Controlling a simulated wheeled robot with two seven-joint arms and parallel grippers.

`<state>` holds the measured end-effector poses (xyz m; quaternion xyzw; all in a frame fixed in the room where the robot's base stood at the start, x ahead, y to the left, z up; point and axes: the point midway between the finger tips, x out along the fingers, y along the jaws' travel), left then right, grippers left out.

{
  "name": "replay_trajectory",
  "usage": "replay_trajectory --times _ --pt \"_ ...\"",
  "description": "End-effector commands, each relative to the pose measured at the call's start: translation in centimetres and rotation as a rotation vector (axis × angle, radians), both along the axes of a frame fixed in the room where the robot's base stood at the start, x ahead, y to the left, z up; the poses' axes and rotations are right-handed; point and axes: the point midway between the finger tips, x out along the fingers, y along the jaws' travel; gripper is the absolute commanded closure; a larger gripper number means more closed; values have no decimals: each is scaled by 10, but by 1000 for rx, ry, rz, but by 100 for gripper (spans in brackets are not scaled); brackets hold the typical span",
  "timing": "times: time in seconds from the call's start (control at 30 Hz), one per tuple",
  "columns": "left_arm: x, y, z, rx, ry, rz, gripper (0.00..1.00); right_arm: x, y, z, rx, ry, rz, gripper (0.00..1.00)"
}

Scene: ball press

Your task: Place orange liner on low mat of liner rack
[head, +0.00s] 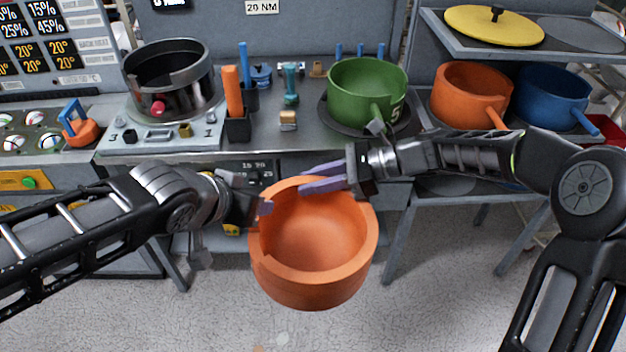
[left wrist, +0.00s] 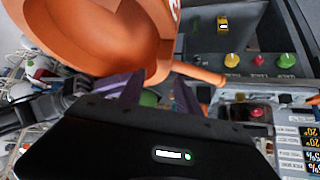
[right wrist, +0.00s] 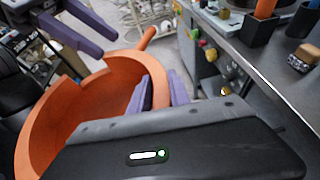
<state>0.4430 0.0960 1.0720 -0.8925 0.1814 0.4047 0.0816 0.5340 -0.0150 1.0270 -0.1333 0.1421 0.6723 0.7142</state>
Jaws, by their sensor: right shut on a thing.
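A thick-walled orange liner (head: 315,285) hangs in the air in front of the bench, open side up. Its stub handle shows in the right wrist view (right wrist: 146,37). My right gripper (head: 305,183) is shut on the liner's far rim. My left gripper (head: 266,207) is at the liner's left rim; its fingers stand apart in the left wrist view (left wrist: 158,93). Whether they touch the wall is unclear. The liner rack (head: 425,40) stands at right. A dark low mat (head: 446,186) shows on its lower shelf, partly behind my right arm.
The rack's middle shelf holds another orange pot (head: 465,88) and a blue pot (head: 550,95); a yellow lid (head: 494,25) lies on top. A green pot (head: 366,90) and a metal drum (head: 170,80) stand on the bench. Floor below the held liner is clear.

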Motion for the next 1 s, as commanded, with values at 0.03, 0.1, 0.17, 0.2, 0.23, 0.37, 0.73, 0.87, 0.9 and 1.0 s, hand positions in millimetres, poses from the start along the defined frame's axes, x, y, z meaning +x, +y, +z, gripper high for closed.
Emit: replay_trajectory --times 0.03,0.1,0.17,0.2,0.23,0.37,0.73,0.87,0.9,1.0 --pt "-5 2 9 -3 -6 2 60 0 0 1 3 1 0 100" --pt "-14 6 20 -3 -6 2 60 0 0 1 3 1 0 100" --pt "-21 9 29 -3 -6 1 60 0 0 1 3 1 0 100" --pt "-26 11 35 -3 -6 1 60 0 0 1 3 1 0 100" --pt "-30 13 40 -3 -6 1 60 0 0 1 3 1 0 100" --pt "-43 18 55 -3 -3 2 60 0 0 1 3 1 0 100" --pt "-53 23 66 0 1 0 60 0 1 1 3 1 0 100" --pt "-53 23 66 0 1 0 60 0 0 1 3 0 0 100" --pt "-53 23 66 0 1 1 60 0 0 1 3 1 0 100" --pt "-48 22 65 -9 1 8 60 0 0 1 3 1 0 100"
